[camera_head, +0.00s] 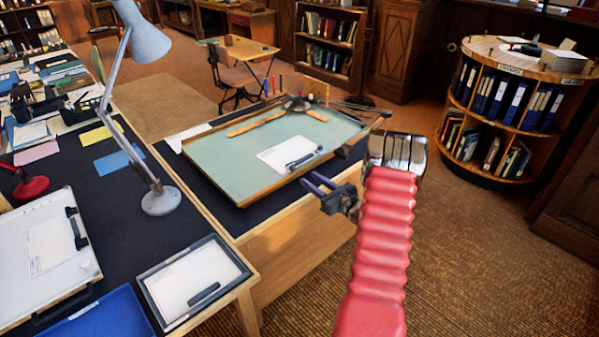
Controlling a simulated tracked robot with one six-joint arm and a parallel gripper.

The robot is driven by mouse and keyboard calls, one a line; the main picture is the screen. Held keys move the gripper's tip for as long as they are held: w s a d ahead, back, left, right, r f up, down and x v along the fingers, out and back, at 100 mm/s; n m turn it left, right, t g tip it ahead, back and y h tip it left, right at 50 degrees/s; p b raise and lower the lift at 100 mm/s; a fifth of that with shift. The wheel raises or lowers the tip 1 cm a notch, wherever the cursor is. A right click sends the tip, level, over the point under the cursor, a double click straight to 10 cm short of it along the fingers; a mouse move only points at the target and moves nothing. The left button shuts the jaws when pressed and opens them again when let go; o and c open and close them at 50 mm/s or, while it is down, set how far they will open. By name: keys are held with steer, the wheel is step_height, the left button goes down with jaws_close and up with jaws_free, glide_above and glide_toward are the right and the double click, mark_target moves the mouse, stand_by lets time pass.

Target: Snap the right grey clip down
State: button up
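A dark grey clip (303,160) lies at the right edge of a white sheet (285,153) on the green drafting board (225,160). Whether it is raised or pressed down is too small to tell. Another dark clip (76,228) is at the right side of the white board (45,285) at far left. A third dark bar-shaped clip (203,295) lies on the sheet in the black-framed tray (232,250). My gripper (310,181) is just in front of the green board's near edge, pointing left. Its two dark fingers look apart with nothing between them.
A desk lamp (159,200) stands left of the green board. Wooden rulers (255,126) and a dark object (297,104) lie near the board's back. A blue tray (105,315) is at lower left. A round bookshelf (510,65) stands at right. Carpet at lower right is clear.

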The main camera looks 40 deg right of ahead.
mark_target(295, 168)
steer(key=w, duration=0.7)
steer(key=shift+w+a, duration=0.15)
steer(key=shift+w, duration=0.15)
steer(key=shift+c, duration=0.2)
jaws_close()
